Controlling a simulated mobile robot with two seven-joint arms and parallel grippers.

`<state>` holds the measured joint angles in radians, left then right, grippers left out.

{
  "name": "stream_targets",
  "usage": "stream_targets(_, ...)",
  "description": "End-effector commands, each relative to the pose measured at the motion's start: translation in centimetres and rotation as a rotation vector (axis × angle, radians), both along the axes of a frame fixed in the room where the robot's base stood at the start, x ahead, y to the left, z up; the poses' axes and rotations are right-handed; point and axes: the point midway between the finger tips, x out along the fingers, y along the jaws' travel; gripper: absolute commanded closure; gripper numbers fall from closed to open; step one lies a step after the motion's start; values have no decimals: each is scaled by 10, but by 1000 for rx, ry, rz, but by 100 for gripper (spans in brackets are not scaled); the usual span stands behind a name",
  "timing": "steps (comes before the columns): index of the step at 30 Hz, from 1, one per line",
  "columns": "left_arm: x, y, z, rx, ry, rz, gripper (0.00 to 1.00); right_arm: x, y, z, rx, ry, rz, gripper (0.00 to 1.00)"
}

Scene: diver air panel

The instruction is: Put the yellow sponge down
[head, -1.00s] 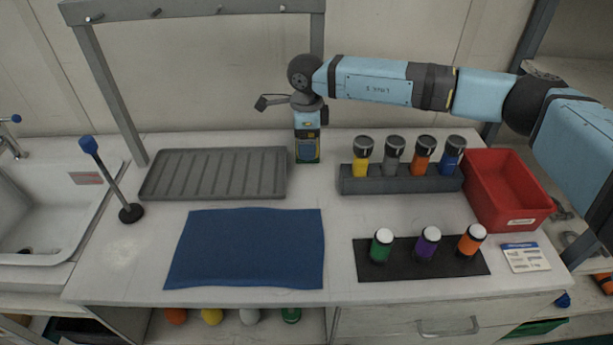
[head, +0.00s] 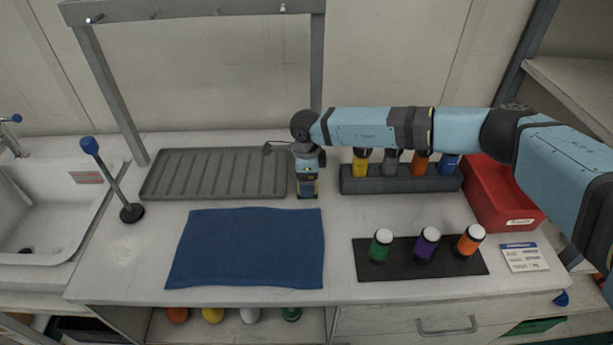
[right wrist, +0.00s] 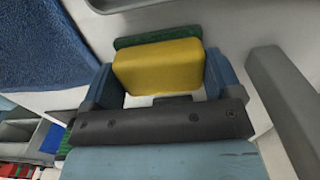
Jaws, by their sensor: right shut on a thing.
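My right gripper (head: 307,192) points down over the white counter, between the grey ribbed tray and the bottle rack, behind the blue cloth's right corner. In the right wrist view its two blue fingers (right wrist: 160,78) are shut on the yellow sponge (right wrist: 158,66), one at each end. The sponge has a green layer on its far side. In the head view the gripper hides the sponge, and I cannot tell whether it touches the counter. My left gripper is not in view.
The ribbed tray (head: 215,174) is left of the gripper; the grey rack (head: 400,180) with capped bottles is right. A blue cloth (head: 247,248) lies in front. A black mat (head: 380,272) holds three bottles. A red bin (head: 505,210) stands right; a blue-topped stand (head: 130,213) is left.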

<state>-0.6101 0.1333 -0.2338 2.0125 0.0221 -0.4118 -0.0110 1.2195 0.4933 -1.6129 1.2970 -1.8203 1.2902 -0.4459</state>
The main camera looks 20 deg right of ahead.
Motion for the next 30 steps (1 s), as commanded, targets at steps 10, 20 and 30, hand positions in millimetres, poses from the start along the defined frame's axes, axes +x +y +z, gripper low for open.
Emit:
stream_targets(10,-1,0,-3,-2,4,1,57,0,0,-2,0,1,0,0)
stream_targets(20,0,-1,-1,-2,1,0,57,1,0,17,1,-2,-1,0)
stream_targets(30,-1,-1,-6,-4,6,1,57,0,0,88,1,-1,0,0)
